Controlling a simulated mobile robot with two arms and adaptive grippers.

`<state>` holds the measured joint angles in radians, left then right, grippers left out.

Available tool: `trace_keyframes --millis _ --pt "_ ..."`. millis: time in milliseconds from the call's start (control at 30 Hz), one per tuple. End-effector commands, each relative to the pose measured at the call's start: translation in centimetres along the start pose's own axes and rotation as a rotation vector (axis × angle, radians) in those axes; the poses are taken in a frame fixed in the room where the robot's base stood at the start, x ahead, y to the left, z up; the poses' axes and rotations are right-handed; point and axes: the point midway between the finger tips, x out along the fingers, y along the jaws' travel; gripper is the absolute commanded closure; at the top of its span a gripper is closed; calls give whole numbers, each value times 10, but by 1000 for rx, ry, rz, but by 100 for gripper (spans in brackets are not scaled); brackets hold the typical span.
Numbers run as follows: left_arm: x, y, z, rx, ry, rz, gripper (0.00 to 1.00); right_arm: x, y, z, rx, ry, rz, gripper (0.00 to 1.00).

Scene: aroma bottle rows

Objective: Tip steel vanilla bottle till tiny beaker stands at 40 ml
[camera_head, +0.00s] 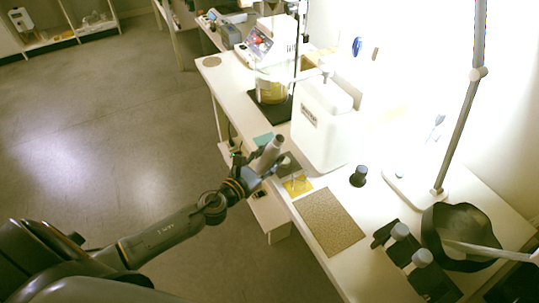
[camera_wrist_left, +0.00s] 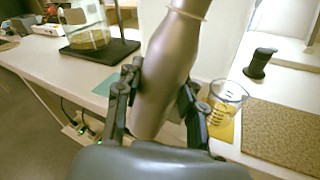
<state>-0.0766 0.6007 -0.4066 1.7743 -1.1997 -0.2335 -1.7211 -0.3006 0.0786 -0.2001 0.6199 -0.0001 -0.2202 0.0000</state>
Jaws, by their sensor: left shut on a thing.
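My left gripper (camera_head: 258,178) is shut on the steel vanilla bottle (camera_head: 269,154), a smooth grey metal bottle. In the left wrist view the bottle (camera_wrist_left: 167,75) stands between the two dark fingers (camera_wrist_left: 158,108), its neck running out of the top of the picture. In the head view it leans a little to the right, at the bench's front edge. The tiny beaker (camera_wrist_left: 228,97), clear with dark marks, stands on a yellow mat (camera_wrist_left: 222,130) to the right of the bottle, apart from it. Its liquid level cannot be read.
A brown speckled mat (camera_head: 330,222) lies to the right of the yellow one. A white box (camera_head: 322,130) stands behind, with a small black item (camera_head: 358,176) to its right. A glass vessel (camera_head: 270,90) stands farther left. A black bin (camera_head: 432,232) is at the lower right.

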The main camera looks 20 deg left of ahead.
Motion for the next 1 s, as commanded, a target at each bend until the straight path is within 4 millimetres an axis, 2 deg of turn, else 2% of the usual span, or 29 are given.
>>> trace_keyframes --millis 1000 --pt "1 -2 1 98 24 1 100 -16 2 -2 -1 0 2 35"
